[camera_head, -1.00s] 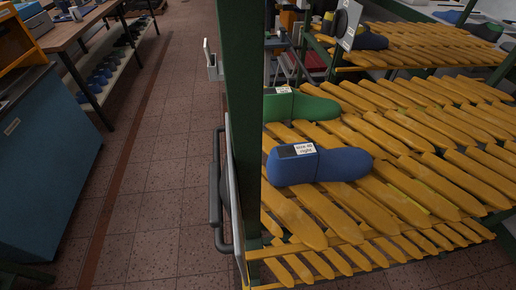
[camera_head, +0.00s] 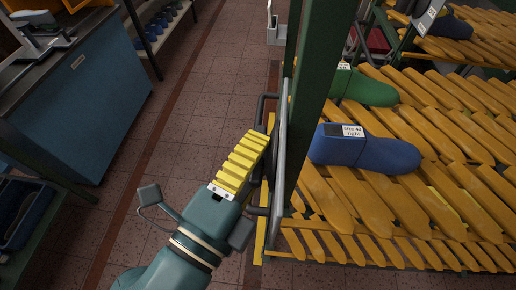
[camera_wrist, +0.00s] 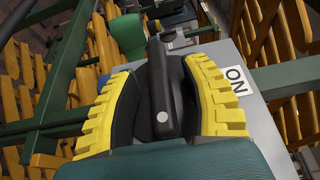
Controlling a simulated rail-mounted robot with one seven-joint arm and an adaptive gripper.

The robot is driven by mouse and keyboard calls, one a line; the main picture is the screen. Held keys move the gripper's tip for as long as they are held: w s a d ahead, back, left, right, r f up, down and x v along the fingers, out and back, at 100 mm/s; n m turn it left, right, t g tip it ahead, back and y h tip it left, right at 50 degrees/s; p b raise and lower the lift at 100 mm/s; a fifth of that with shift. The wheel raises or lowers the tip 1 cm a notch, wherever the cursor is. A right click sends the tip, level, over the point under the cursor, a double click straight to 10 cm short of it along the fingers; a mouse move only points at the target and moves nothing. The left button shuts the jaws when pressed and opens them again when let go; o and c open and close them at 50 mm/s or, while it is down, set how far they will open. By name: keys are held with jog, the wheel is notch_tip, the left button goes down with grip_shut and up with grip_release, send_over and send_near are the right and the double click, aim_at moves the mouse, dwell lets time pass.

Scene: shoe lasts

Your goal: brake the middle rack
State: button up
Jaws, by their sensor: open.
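The rack (camera_head: 305,110) with a green post and yellow slatted shelves stands right of centre in the head view. My gripper (camera_head: 256,142), with yellow ribbed fingers, is at the aisle side of its post. In the wrist view my gripper (camera_wrist: 163,75) is open, with one finger on each side of a black lever (camera_wrist: 163,95). The lever is on a grey panel (camera_wrist: 225,60) with a white label (camera_wrist: 237,80) bearing the letters N and O. I cannot tell whether the fingers touch the lever. In the head view the lever is hidden behind my gripper.
A blue shoe last (camera_head: 365,152) and a green one (camera_head: 362,88) lie on the rack's upper shelf. A dark bar handle (camera_head: 264,108) sticks out at the rack's side. A blue cabinet (camera_head: 85,95) stands left. The tiled aisle (camera_head: 190,120) between them is clear.

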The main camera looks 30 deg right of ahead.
jog(key=shift+w+d, duration=0.1)
jog(key=shift+d, duration=0.05)
grip_shut()
